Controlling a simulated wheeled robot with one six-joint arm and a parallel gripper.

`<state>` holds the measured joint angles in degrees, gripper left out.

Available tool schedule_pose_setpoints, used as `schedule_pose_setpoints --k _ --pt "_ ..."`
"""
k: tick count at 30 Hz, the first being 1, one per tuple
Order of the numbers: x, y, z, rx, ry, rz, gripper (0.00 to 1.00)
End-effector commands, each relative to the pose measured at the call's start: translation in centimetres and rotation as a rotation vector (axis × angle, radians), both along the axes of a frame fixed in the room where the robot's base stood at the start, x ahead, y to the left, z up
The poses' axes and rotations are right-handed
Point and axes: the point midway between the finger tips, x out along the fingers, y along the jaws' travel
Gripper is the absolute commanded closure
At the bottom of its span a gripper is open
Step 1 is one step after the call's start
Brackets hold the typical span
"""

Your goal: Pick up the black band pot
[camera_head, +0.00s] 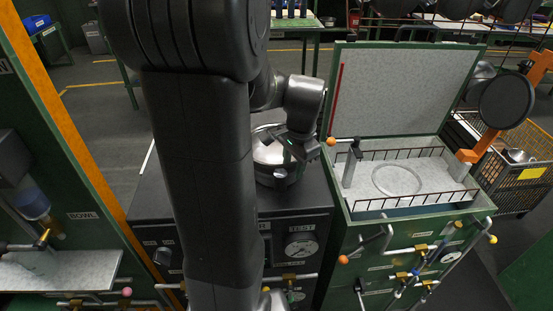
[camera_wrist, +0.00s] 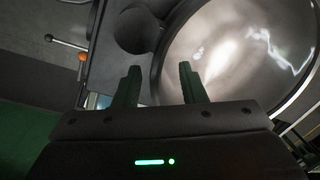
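A shiny steel pot (camera_head: 268,150) with a dark lower part sits on the black stove-like unit, partly hidden behind my arm. In the wrist view the pot (camera_wrist: 235,50) fills the upper right, with a dark rounded part, perhaps its handle (camera_wrist: 138,30), at its left. My gripper (camera_head: 296,158) is over the pot's right side in the head view. I cannot tell whether the fingers touch the pot.
The black unit (camera_head: 305,213) carries gauges and valves on its front. To the right is an open green-framed box (camera_head: 400,180) with a wire rail and a ring inside. A dark round pan (camera_head: 507,101) hangs at the far right. A green panel (camera_head: 85,190) stands at left.

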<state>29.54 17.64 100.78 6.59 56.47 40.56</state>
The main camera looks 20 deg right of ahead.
Motion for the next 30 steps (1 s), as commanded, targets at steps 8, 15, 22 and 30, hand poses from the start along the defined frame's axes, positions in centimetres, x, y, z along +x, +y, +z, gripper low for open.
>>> schedule_pose_setpoints --k 8,15,22,30 --pt "0.11 0.04 -0.96 0.000 0.000 0.000 0.62" --pt "0.11 0.03 -0.94 -0.001 -0.001 0.000 0.96" --pt "0.11 0.03 -0.92 -0.001 -0.001 0.000 1.00" --pt "0.11 0.03 -0.91 0.000 0.000 0.000 1.00"
